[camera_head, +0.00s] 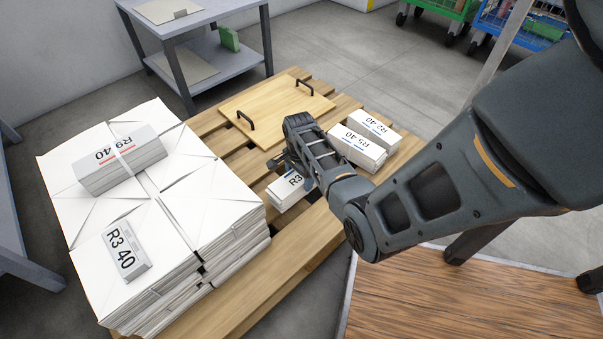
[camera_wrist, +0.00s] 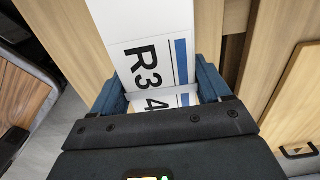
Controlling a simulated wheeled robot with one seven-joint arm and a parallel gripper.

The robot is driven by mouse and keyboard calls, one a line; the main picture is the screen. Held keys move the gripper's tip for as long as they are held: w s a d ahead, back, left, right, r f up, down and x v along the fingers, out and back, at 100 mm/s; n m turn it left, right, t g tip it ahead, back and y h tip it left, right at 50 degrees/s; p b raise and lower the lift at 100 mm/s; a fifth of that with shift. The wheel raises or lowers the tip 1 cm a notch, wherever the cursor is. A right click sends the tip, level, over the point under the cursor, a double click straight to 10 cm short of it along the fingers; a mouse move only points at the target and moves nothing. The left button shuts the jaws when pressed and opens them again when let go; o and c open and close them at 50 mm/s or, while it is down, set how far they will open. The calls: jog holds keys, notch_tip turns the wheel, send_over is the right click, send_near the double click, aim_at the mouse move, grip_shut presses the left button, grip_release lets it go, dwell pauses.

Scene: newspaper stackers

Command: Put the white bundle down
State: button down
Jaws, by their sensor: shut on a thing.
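My gripper (camera_head: 300,172) is shut on a white bundle (camera_head: 284,192) with a label starting R3, over the wooden pallet (camera_head: 240,293). In the wrist view the bundle (camera_wrist: 150,50) lies between the two blue fingers of my gripper (camera_wrist: 160,88), with a blue stripe beside its black lettering. The bundle is low over the pallet's slats; I cannot tell whether it touches them. My arm hides part of it in the head view.
Bundles R2 40 (camera_head: 374,127) and R5 40 (camera_head: 350,147) lie on the pallet to the right. A handled wooden board (camera_head: 277,104) lies behind.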

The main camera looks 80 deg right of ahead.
jog(key=shift+f+b, duration=0.55)
jog(key=shift+f, duration=0.65)
jog(key=shift+f, duration=0.15)
grip_release()
notch_tip(320, 180, up, 12)
jog(key=p, duration=0.6)
